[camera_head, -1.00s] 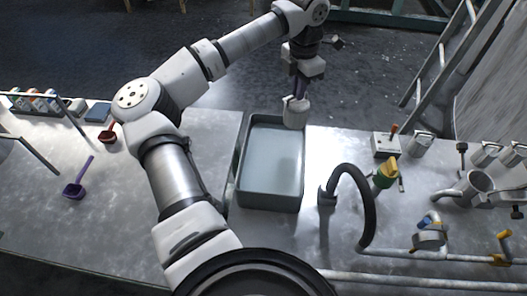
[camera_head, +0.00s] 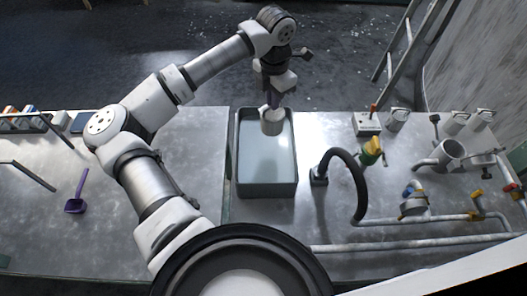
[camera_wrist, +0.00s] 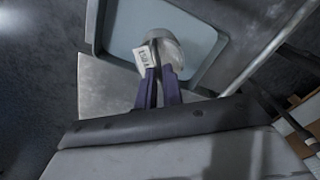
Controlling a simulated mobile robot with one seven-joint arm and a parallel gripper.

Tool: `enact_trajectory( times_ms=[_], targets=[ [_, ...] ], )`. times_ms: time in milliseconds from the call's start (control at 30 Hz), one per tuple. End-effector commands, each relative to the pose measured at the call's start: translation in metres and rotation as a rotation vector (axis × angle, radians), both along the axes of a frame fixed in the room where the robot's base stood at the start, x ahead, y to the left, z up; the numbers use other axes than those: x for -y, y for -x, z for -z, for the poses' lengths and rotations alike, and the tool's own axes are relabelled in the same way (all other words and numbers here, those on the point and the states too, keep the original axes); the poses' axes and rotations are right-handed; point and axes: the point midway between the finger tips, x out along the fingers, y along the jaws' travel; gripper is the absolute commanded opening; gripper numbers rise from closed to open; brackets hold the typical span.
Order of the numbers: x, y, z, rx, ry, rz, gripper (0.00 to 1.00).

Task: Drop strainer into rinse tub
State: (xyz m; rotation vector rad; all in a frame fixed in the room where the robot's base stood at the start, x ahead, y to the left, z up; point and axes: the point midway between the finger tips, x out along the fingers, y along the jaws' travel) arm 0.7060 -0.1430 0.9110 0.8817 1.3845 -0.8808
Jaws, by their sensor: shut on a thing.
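The strainer (camera_head: 271,122) is a pale, light-grey cup shape. It hangs from my gripper (camera_head: 270,103), which is shut on it. A white tag with dark marks shows beside the fingers. The strainer's height above the tub floor is hard to tell.
A black curved hose (camera_head: 352,180) stands right of the tub, near a yellow-topped fitting (camera_head: 372,147). Pipes and metal cups (camera_head: 449,153) fill the right side. Bare counter (camera_head: 205,150) lies left of the tub.

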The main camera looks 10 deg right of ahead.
Motion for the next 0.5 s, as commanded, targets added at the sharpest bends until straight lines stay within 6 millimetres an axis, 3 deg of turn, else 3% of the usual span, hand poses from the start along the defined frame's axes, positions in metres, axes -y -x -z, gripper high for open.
enact_trajectory(
  times_ms=[233,500],
  targets=[
    [0.000,0.000,0.032,-0.001,0.000,0.000,0.00],
    [0.000,0.000,0.037,-0.001,0.000,0.000,0.00]
  ],
)
